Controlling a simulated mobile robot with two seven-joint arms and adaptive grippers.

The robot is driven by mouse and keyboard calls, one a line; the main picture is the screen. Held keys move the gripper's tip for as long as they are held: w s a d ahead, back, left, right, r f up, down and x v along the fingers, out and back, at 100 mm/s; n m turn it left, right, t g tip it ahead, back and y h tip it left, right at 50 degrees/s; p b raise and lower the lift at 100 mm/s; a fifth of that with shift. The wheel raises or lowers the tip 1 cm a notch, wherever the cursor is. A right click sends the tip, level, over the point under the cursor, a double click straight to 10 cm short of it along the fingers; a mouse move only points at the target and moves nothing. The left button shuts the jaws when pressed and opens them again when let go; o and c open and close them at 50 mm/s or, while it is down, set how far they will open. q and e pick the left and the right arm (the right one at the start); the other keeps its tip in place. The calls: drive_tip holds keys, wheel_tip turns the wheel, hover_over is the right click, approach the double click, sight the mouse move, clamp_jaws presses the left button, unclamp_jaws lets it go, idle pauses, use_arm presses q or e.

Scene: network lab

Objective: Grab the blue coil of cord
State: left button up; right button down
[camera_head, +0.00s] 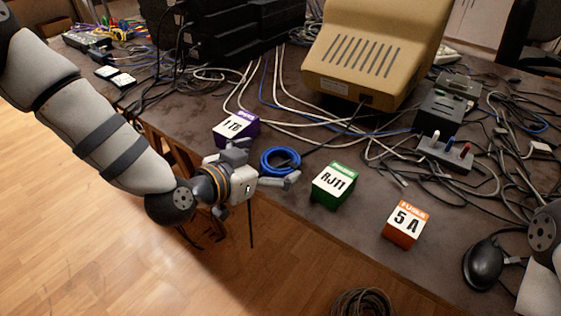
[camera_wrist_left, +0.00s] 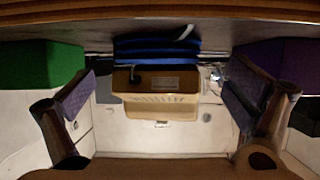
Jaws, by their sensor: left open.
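The blue coil of cord (camera_head: 281,150) lies on the dark table near its front edge, between a purple box and a green box. My left gripper (camera_head: 264,168) is at the table edge, right in front of the coil, with its fingers spread and nothing held. In the left wrist view, which is upside down, the coil (camera_wrist_left: 155,46) shows as stacked blue bands beyond and between the two open fingers (camera_wrist_left: 158,98). The fingers seem apart from it. My right gripper is out of view.
A purple box (camera_head: 236,128) stands left of the coil. A green RJ11 box (camera_head: 334,186) and an orange 5 A box (camera_head: 403,225) stand to its right. A beige monitor (camera_head: 372,50) and loose cables lie behind. A black mouse (camera_head: 483,262) is at right.

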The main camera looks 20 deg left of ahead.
use_arm(q)
drive_tip(key=shift+x, duration=0.9)
drive_tip(key=shift+w+d+f, duration=0.1)
drive_tip(key=shift+w+f, duration=0.05)
drive_tip(key=shift+w, duration=0.05)
drive_tip(key=c, duration=1.3)
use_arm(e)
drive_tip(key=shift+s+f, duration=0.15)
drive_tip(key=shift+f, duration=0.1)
